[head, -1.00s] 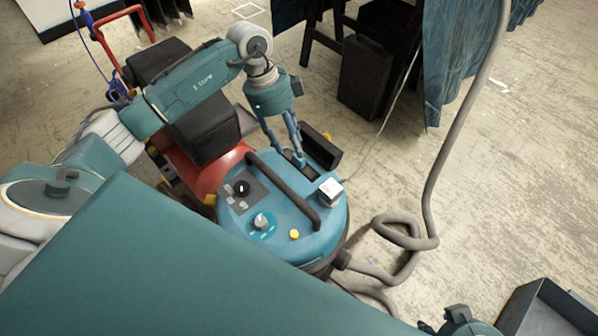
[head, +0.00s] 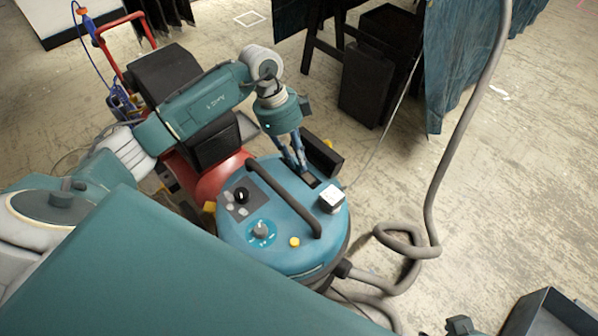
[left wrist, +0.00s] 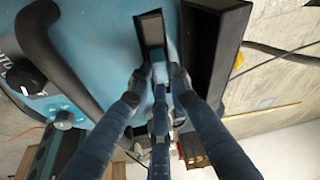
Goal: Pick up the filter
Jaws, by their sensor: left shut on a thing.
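A blue round vacuum cleaner (head: 290,238) stands on the floor, with a black handle (head: 283,197) across its top. A dark rectangular slot (head: 311,181) lies open in its top, beside a raised black cover (head: 323,157). My left gripper (head: 302,169) points down at the slot from above. In the left wrist view my left gripper (left wrist: 157,78) is shut on a small piece at the slot, seemingly the filter (left wrist: 158,67). It is mostly hidden by the fingers and the slot. The fingers of my right gripper are not in view.
A thick grey hose (head: 432,190) rises on the right and coils on the floor. A red machine (head: 200,178) stands close behind, under my left arm. A dark bin (head: 548,313) is at bottom right.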

